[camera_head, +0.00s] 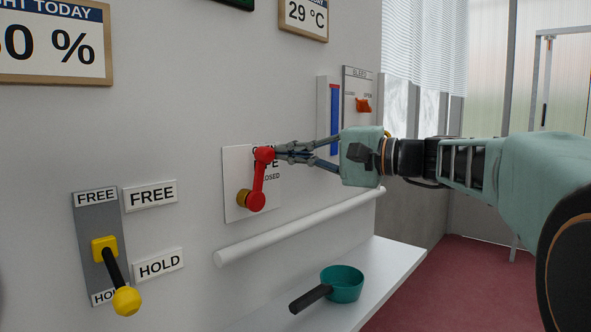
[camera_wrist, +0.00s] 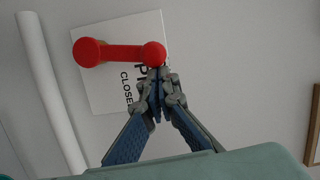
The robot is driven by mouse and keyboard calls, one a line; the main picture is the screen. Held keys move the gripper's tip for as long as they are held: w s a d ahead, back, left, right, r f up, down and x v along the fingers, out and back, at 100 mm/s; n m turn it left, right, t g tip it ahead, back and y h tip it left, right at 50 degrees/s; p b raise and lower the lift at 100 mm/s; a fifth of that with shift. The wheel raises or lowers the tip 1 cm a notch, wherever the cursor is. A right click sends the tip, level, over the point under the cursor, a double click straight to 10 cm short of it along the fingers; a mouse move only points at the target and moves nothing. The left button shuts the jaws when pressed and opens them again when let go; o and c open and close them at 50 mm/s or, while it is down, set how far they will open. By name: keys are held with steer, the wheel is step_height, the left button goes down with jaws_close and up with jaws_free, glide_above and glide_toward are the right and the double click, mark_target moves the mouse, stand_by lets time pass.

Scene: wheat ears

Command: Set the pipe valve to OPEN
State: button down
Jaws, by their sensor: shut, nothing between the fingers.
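The pipe valve has a red lever (camera_head: 259,178) on a brass-coloured hub (camera_head: 243,198), mounted on a white wall plate (camera_head: 234,161). The lever points up, leaning slightly right, with its round end near the plate's top wording, which is partly covered. "CLOSED" reads to the right of the lever. In the wrist view the lever (camera_wrist: 121,53) lies across the picture, hub end left. My gripper (camera_head: 281,152) is shut and empty, its fingertips at the right side of the lever's round end. The fingertips also show in the wrist view (camera_wrist: 158,84); I cannot tell whether they touch it.
A white rail (camera_head: 297,228) runs below the plate, above a white shelf (camera_head: 378,268) with a green pan (camera_head: 343,284). A yellow-handled FREE/HOLD lever (camera_head: 113,262) is at left.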

steer(key=shift+s+a+r+n+b, duration=0.4)
steer(key=shift+s+a+n+b, duration=0.35)
steer(key=shift+n, duration=0.35)
steer(key=shift+s, duration=0.1)
steer(key=shift+r, duration=0.1)
